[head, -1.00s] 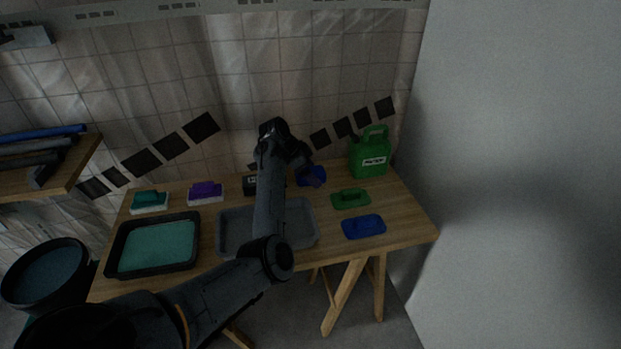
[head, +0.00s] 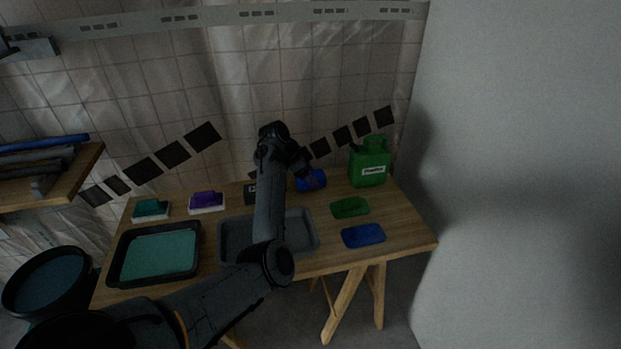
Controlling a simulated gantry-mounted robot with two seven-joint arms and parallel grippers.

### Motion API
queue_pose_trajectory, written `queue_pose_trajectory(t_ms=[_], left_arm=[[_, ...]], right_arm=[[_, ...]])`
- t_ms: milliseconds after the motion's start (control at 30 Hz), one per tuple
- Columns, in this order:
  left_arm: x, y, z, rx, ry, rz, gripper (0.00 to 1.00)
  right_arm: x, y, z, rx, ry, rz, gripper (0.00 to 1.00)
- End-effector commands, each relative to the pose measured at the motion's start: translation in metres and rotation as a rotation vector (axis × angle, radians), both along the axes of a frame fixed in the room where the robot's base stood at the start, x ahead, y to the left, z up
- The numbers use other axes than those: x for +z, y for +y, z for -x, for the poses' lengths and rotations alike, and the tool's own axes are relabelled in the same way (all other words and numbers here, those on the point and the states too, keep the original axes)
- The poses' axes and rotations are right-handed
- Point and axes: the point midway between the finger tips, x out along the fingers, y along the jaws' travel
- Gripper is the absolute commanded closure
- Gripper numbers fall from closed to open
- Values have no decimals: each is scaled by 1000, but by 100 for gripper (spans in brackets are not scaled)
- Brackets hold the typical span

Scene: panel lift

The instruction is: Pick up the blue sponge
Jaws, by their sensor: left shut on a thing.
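My left arm reaches across the table, and my left gripper (head: 309,174) is at the back of it, left of the green jug. It is shut on the blue sponge (head: 316,184), which shows below and around the dark fingers. The fingers hide part of the sponge, and I cannot clearly tell whether it still touches the table. My right gripper is not in view.
A flat blue piece (head: 363,235) and a green one (head: 350,207) lie at the right. A green jug (head: 370,165) stands behind them. A grey tray (head: 304,238) lies under my arm. A black tray (head: 190,255), a purple-topped sponge (head: 206,201) and a teal-topped one (head: 151,208) are left.

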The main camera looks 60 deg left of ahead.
Motion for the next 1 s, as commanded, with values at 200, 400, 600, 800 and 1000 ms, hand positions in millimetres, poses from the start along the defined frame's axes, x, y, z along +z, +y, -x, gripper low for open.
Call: queue_pose_trajectory(t_ms=[200,400,600,800,1000], left_arm=[[34,-17,-4,-3,0,-1,66],[59,-58,-13,-4,0,-1,66],[77,-90,-19,-2,0,0,66],[86,-108,-23,-2,1,-1,66],[89,-114,-24,-1,0,-1,66]], right_arm=[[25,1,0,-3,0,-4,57],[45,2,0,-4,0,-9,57],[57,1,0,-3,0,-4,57],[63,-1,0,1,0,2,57],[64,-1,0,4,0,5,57]])
